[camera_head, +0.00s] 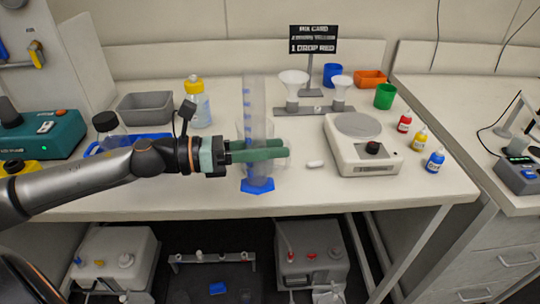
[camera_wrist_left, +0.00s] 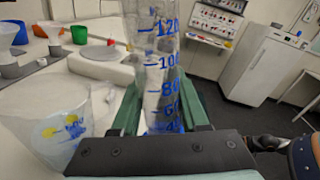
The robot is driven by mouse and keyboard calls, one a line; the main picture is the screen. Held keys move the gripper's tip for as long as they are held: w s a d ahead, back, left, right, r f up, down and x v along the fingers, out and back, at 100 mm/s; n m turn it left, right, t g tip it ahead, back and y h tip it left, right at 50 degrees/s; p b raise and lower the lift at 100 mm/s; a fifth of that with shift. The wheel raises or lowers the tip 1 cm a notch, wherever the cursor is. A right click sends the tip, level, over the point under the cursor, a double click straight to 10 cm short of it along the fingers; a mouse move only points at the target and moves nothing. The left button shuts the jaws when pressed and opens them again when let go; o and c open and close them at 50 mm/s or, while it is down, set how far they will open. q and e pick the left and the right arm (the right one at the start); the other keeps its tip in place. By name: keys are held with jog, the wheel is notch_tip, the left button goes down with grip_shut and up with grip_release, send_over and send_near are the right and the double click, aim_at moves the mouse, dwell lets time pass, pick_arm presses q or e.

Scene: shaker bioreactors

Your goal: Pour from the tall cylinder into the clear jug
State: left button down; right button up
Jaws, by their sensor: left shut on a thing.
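The tall cylinder (camera_head: 254,105) is clear with blue marks and a blue foot. It stands upright near the front of the bench; I cannot tell whether its foot touches the top. My left gripper (camera_head: 280,149) is shut on its lower half, with green fingers either side. In the left wrist view the cylinder (camera_wrist_left: 160,65) rises between the fingers (camera_wrist_left: 158,112). The clear jug (camera_wrist_left: 62,128) is beside the cylinder at the left of that view. In the head view it is faint and partly hidden behind the fingers. Liquid levels are unclear. My right gripper is out of view.
A white scale (camera_head: 362,150) stands to the right, with small dropper bottles (camera_head: 421,139) beyond it. Funnels (camera_head: 293,85) on a stand and a sign (camera_head: 313,40) are behind. A grey tray (camera_head: 145,107) and a yellow-capped bottle (camera_head: 197,105) are at left.

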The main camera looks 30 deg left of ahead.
pick_arm(q)
jog(key=w+m+b, duration=0.1)
jog(key=b, duration=0.1)
jog(key=w+a+f+m+b, duration=0.1)
jog(key=b, duration=0.1)
jog(key=w+a+m+b, duration=0.1)
jog(key=b, duration=0.1)
jog(key=shift+w+a+f+m, duration=0.1)
jog(key=shift+w+f+m, duration=0.1)
jog(key=shift+w+m, duration=0.1)
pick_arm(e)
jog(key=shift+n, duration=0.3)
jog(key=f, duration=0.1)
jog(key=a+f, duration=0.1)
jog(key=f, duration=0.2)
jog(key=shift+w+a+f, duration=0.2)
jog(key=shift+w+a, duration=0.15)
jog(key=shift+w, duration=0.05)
pick_arm(q)
jog(key=shift+s, duration=0.1)
